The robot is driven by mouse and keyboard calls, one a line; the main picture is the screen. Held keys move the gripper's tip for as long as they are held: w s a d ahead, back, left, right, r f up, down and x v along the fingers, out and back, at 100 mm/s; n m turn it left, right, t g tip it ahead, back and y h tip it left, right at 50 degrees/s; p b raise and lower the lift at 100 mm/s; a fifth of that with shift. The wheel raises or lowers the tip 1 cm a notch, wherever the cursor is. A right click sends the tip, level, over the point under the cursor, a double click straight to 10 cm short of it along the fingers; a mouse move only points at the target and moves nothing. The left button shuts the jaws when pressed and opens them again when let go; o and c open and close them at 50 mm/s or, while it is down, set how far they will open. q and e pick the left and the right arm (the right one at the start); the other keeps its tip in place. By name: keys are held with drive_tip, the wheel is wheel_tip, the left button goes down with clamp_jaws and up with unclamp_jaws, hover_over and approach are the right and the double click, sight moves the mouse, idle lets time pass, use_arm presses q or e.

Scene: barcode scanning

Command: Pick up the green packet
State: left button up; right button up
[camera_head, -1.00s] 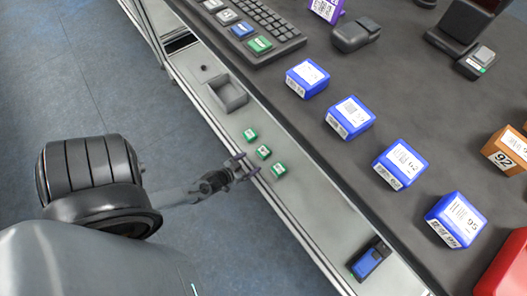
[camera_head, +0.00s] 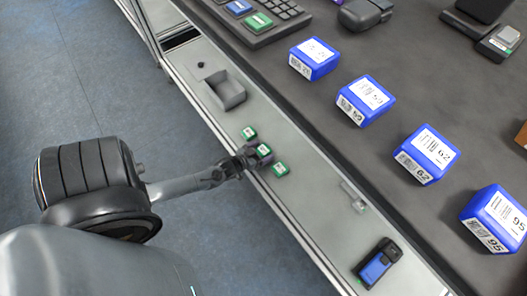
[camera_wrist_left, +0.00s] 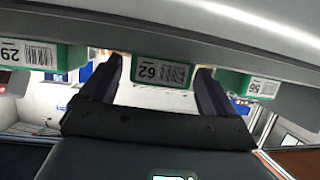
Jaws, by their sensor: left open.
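Three small green packets with white labels lie in a row on the light grey shelf: an upper one (camera_head: 249,132), a middle one (camera_head: 264,149) and a lower one (camera_head: 280,169). My left gripper (camera_head: 256,156) is at the middle packet, which it partly hides in the head view. In the left wrist view its two dark fingers are apart, and the middle packet (camera_wrist_left: 162,73) shows between their tips. The other two packets (camera_wrist_left: 42,55) (camera_wrist_left: 248,86) lie outside the fingers. I cannot tell whether either finger touches the middle packet. My right gripper is not in view.
Blue boxes (camera_head: 364,101) with barcode labels stand in a row on the dark counter beside the shelf. A grey open tray (camera_head: 226,91) sits farther up the shelf. A blue and black handheld device (camera_head: 376,263) lies near its lower end.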

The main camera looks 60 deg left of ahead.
use_arm(q)
drive_tip(key=shift+s+d, duration=0.15)
drive_tip(key=shift+c, duration=0.7)
drive_tip(key=c, duration=1)
